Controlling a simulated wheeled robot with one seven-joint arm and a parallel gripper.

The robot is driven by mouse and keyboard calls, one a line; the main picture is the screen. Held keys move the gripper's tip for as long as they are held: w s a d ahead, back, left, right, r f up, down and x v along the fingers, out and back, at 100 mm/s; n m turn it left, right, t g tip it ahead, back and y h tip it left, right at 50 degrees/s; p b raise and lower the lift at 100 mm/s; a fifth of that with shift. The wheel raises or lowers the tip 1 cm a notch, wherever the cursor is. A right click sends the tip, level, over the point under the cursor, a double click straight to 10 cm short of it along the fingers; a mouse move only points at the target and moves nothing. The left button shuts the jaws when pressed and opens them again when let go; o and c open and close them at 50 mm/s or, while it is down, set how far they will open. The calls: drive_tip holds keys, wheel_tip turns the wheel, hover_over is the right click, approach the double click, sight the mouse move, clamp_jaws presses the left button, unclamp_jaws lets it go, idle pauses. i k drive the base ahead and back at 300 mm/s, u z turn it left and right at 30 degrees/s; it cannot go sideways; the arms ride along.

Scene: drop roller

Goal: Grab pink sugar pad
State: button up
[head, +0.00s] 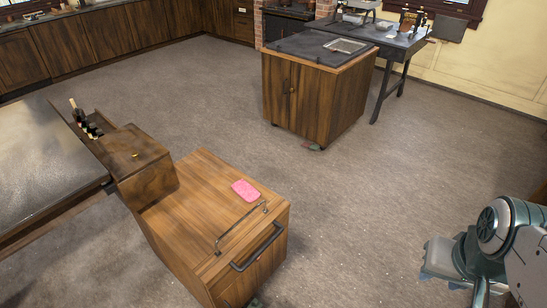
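The pink sugar pad (245,190) lies flat on the wooden top of a small cabinet (185,220), near its right side and just behind a thin metal rail (240,229). Nothing covers the pad. My arm shows at the lower right edge of the head view, well to the right of the cabinet and apart from the pad. My gripper's fingers cannot be made out there.
The cabinet has a dark handle (257,248) on its front. A wooden box (142,168) and a bottle rack stand at its left, beside a large table (35,160). A wooden island (312,97) stands farther back. Open grey floor (350,215) lies between cabinet and arm.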

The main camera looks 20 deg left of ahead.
sight(242, 188)
drive_tip(key=i, duration=2.15)
drive_tip(key=u, duration=2.9)
drive_tip(key=i, duration=0.5)
drive_tip(key=z, duration=0.1)
